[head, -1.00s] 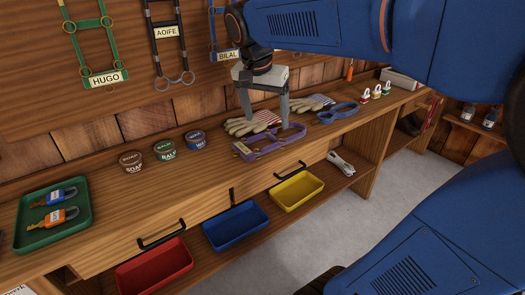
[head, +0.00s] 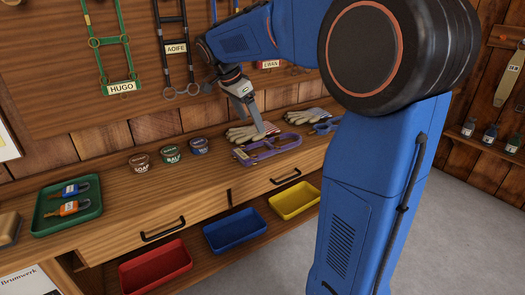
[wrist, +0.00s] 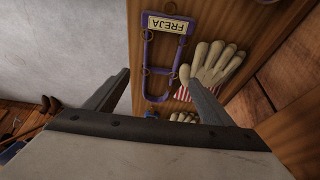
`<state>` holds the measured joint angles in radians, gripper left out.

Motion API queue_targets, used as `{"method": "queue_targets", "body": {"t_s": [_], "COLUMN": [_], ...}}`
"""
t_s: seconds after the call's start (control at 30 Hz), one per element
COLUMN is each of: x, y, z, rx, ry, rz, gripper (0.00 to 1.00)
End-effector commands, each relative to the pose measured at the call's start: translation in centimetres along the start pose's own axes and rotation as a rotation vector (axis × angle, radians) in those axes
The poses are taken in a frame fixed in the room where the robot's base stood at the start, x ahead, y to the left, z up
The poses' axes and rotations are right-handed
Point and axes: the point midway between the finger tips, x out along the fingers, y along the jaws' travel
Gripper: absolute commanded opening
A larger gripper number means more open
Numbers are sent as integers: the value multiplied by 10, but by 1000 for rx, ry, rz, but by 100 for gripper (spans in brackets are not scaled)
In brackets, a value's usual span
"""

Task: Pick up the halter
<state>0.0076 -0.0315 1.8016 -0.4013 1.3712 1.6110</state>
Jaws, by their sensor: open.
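A purple halter with a FREJA name plate lies flat on the wooden bench (head: 268,150); in the wrist view the halter (wrist: 191,53) lies beyond and between my fingers. My gripper (head: 256,118) is open and empty, tilted, above the bench near the halter and a pair of gloves. In the wrist view its two fingers (wrist: 157,80) stand wide apart, touching nothing that I can see. A second, blue halter (head: 325,127) lies farther right, partly hidden by my arm. Green HUGO (head: 110,45) and black AOIFE (head: 176,50) halters hang on the wall board.
Cream gloves (head: 248,133) lie right beside the purple halter, with more gloves (head: 306,116) behind. Red (head: 155,268), blue (head: 234,232) and yellow (head: 295,200) bins sit below the drawers.

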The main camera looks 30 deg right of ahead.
Motion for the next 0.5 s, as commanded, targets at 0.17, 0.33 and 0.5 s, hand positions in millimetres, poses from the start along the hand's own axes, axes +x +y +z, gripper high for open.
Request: {"method": "queue_targets", "body": {"t_s": [0.17, 0.33, 0.5], "x": [32, 56, 66], "y": [1, 0, 0], "z": [0, 0, 0], "rx": [-1, -1, -1], "ry": [0, 0, -1], "rz": [3, 2, 1], "gripper": [76, 76, 76]}}
